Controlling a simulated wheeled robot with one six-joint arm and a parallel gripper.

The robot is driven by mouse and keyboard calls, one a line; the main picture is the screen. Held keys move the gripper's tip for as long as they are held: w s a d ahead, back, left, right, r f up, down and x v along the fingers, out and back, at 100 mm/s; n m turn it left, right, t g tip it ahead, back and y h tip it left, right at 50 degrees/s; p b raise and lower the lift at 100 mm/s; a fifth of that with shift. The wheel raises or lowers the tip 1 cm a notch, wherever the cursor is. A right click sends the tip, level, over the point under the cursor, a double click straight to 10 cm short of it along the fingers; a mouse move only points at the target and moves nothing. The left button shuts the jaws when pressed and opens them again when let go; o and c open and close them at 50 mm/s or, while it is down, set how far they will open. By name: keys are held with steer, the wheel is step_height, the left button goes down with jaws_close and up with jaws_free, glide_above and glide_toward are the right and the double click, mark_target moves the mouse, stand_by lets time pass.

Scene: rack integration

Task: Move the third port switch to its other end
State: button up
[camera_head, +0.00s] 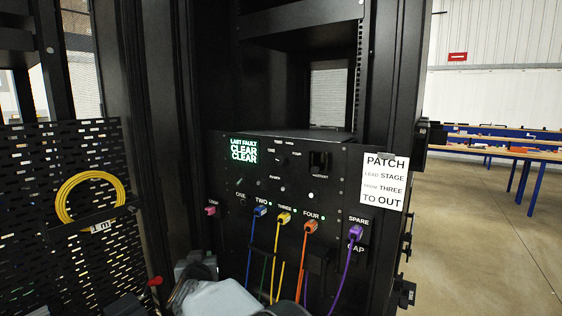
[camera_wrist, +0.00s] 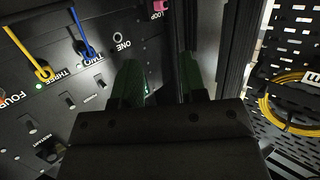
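The black rack panel (camera_head: 330,160) carries the ports ONE, TWO, THREE and FOUR. In the wrist view it appears upside down, and a row of small port switches runs alongside the ports. The switch that seems to line up with THREE (camera_wrist: 67,102) is small and grey; its end position is too small to tell. Another switch (camera_wrist: 100,83) sits towards ONE and one more (camera_wrist: 29,124) towards FOUR. My gripper (camera_wrist: 158,68) is open and empty, its fingers apart near ONE, to the right of these switches.
A blue plug (camera_head: 260,211), yellow plug (camera_head: 283,218), orange plug (camera_head: 310,227) and purple plug (camera_head: 355,233) hang cables down the panel. A pink plug (camera_head: 210,210) is at LOOP. A paper note (camera_head: 384,180) is at right. A yellow cable coil (camera_head: 90,197) hangs on the left perforated panel.

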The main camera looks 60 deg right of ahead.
steer(key=s+d+r+m+g+h+p, duration=0.3)
steer(key=s+d+r+g+h+p, duration=0.15)
steer(key=d+r, duration=0.3)
steer(key=m+g+h+p, duration=0.3)
steer(key=g+p, duration=0.2)
glide_toward(285, 189)
steer(key=shift+m, duration=0.3)
steer(key=shift+w+d+f+p, duration=0.1)
steer(key=shift+w+d+p, duration=0.15)
steer(key=shift+d, duration=1.2)
steer(key=shift+w+d+r+p, duration=0.15)
steer(key=shift+d+p, duration=0.25)
steer(key=shift+d, duration=1.05)
steer(key=shift+w+d+f+p, duration=0.15)
steer(key=shift+w+d+p, duration=0.15)
steer(key=shift+d, duration=1.15)
steer(key=shift+c, duration=0.4)
jaws_close()
